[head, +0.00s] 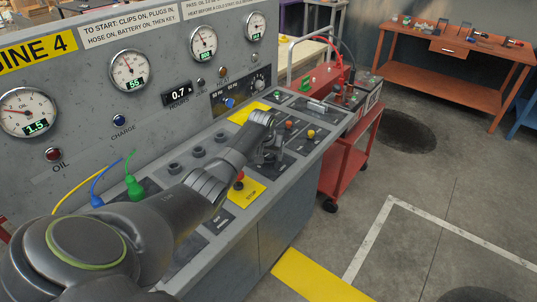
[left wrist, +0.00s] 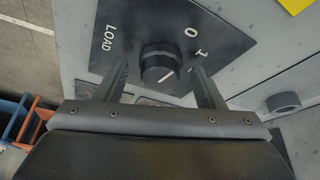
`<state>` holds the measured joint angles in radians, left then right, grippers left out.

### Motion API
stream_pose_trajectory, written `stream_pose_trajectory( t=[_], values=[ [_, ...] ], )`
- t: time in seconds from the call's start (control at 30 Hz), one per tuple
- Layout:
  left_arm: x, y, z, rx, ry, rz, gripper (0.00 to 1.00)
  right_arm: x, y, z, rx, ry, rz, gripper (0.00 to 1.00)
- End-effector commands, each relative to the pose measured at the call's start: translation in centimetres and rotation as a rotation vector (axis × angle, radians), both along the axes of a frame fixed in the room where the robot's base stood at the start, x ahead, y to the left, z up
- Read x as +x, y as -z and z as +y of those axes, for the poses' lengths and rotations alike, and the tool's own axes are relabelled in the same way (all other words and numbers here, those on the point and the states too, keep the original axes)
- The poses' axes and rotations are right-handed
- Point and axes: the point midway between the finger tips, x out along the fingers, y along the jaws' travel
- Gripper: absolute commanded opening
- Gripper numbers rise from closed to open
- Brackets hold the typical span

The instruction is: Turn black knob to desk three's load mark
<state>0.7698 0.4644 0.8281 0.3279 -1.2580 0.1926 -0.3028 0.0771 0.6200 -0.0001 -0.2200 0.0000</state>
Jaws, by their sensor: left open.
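The black knob (left wrist: 160,58) stands on a dark plate (left wrist: 135,14) marked LOAD on the left and 0 and 1 on the right in the left wrist view. A white line shows on the knob's side nearest the gripper, away from the lettering. My left gripper (left wrist: 158,72) is open, with one finger on each side of the knob; I cannot tell whether they touch it. In the head view my left gripper (head: 271,155) is over the desk top and hides the knob. The panel sign behind reads "...INE 4". My right gripper is not in view.
A yellow STOP plate (head: 247,194) with a red button lies nearer on the desk (head: 222,232). Red and yellow knobs (head: 311,133) stand just beyond the gripper. Gauges line the panel. A red cart (head: 345,163) stands at the desk's far end. Open floor lies right.

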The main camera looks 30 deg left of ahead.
Motion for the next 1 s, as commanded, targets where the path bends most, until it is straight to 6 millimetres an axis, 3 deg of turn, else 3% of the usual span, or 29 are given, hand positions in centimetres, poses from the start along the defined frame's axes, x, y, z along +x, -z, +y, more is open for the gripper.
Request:
stream_pose_trajectory(
  t=[0.3, 0.67, 1.0],
  values=[
    [0.07, 0.13, 0.01, 0.001, 0.001, -0.001, 0.63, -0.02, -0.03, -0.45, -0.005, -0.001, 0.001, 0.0],
    [0.05, 0.12, 0.03, 0.0, 0.0, 0.0, 0.19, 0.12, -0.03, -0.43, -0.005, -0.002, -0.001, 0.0],
    [0.05, 0.05, 0.14, 0.0, 0.065, -0.001, 0.19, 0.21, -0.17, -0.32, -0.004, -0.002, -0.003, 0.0]
  ],
)
